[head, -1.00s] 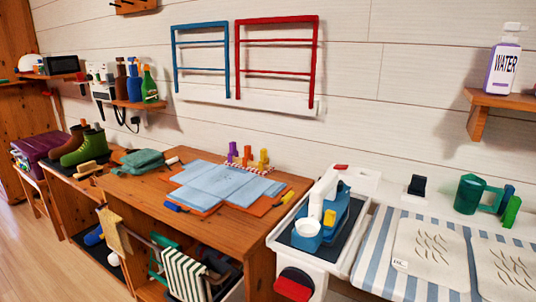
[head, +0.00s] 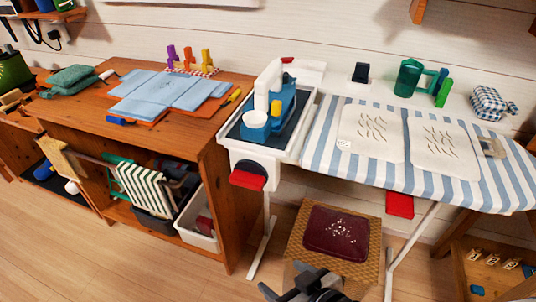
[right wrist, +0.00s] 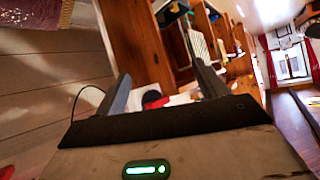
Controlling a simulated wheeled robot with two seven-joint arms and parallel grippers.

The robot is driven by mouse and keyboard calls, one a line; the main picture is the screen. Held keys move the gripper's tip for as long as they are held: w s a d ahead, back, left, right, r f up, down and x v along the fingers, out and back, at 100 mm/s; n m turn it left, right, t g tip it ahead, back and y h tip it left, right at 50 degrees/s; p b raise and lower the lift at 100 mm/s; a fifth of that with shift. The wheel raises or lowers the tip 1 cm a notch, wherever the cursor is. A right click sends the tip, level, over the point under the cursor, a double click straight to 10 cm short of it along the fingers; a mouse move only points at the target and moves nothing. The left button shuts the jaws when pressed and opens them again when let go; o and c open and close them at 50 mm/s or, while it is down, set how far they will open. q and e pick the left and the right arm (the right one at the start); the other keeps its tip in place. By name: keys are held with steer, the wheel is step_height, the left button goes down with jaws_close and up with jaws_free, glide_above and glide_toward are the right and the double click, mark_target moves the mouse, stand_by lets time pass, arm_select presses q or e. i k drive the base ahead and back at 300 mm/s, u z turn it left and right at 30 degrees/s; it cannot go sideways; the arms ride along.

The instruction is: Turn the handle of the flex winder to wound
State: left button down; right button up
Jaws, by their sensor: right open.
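The flex winder (head: 262,166) is a black round disc on the white front below the tray, at the left end of the ironing board. Its red handle (head: 248,181) lies across the disc's lower left, close to level. A red and black part (right wrist: 154,99) shows small between my right fingers in the right wrist view, apart from them. My right gripper (head: 290,284) is open and empty, low at the bottom of the head view, in front of the wicker stool and below the winder. My left gripper is out of view.
A wicker stool (head: 292,238) with a dark red cushion stands under the striped ironing board (head: 322,140). White board legs (head: 262,242) stand beside it. A wooden bench (head: 218,160) is on the left. Open floor (head: 165,265) lies in front of the bench.

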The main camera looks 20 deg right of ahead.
mark_target(248, 173)
steer(key=u, duration=1.6)
steer(key=i, duration=1.9)
steer(key=z, duration=3.1)
